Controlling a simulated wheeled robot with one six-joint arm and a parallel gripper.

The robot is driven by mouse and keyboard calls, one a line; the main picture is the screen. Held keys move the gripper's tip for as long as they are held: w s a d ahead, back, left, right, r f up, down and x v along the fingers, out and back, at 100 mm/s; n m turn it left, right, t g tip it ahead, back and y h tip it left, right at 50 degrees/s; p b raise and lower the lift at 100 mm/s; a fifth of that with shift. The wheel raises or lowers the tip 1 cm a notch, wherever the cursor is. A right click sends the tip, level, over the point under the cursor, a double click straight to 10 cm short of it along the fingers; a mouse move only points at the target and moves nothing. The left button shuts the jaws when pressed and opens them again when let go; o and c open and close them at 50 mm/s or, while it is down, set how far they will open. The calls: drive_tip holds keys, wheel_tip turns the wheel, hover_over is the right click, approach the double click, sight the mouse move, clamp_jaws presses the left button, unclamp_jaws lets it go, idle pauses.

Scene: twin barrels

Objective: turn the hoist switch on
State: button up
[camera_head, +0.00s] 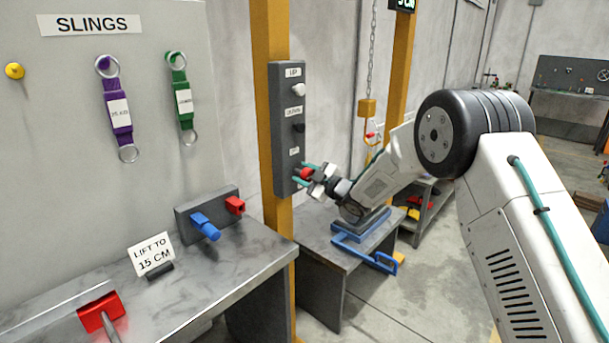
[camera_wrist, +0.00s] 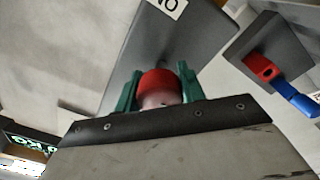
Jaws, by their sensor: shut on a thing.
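The hoist control box (camera_head: 287,130) is a tall dark grey panel on a yellow post. It carries a white knob (camera_head: 298,90) at the top, a black knob (camera_head: 298,128) in the middle and a red knob (camera_head: 306,173) at the bottom, each under a small label. My gripper (camera_head: 308,173) is at the bottom knob, with its green fingers on either side of it. In the wrist view the red knob (camera_wrist: 158,82) sits between the green fingers, which are shut on it. Part of the knob is hidden by the gripper body.
A purple sling (camera_head: 117,110) and a green sling (camera_head: 183,98) hang on the left wall. A bench (camera_head: 210,265) below holds a "LIFT TO 15 CM" sign (camera_head: 151,255) and a block with blue and red parts (camera_head: 205,225). A yellow hoist hook (camera_head: 368,108) hangs on a chain behind my arm.

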drive_tip(key=shift+f, duration=0.1)
drive_tip(key=o, duration=1)
drive_tip(key=shift+c, duration=0.2)
drive_tip(key=shift+d, duration=0.1)
drive_tip(key=v, duration=0.7)
drive_tip(key=shift+s+d, duration=0.25)
drive_tip(key=shift+d, duration=0.05)
